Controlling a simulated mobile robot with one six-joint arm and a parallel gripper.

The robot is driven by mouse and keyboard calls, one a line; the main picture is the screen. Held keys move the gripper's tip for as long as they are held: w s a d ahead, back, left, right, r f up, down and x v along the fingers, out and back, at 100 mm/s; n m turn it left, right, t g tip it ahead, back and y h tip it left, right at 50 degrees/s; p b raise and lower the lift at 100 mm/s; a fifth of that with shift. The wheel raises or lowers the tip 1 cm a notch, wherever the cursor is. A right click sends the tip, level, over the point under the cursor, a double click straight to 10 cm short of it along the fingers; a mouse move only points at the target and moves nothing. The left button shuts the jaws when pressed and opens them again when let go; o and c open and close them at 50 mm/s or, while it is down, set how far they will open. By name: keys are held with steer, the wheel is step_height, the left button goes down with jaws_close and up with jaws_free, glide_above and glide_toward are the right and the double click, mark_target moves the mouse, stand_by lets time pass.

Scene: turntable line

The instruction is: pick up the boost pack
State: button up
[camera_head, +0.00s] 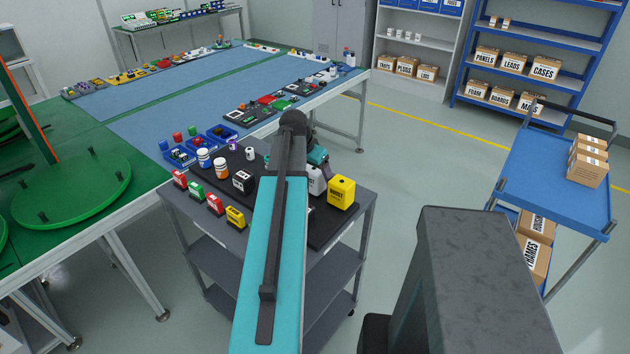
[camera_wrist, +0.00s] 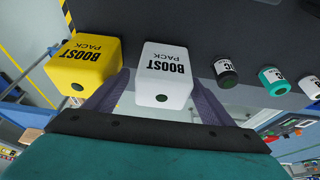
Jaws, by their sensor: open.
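Two boost packs stand on the grey cart (camera_head: 173,204). The yellow boost pack (camera_head: 341,193) is at its right corner. The white boost pack (camera_head: 316,181) is just left of it and partly hidden by my arm. In the wrist view the white boost pack (camera_wrist: 164,75) lies between the two fingers of my gripper (camera_wrist: 156,100), and the yellow boost pack (camera_wrist: 84,66) is outside the left finger. My gripper is open; whether either finger touches the white pack is unclear. In the head view my arm covers most of the gripper.
Several small cylinders, including a black one (camera_wrist: 225,72) and a green-topped one (camera_wrist: 273,80), are right of the packs in the wrist view. A black block (camera_head: 243,182) and an orange-white bottle (camera_head: 221,168) share the cart. A blue trolley (camera_head: 535,170) stands at right.

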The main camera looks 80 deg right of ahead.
steer(key=shift+p+x, duration=0.4)
steer(key=shift+x, duration=1.1)
steer(key=shift+c, duration=0.6)
steer(key=c, duration=1.8)
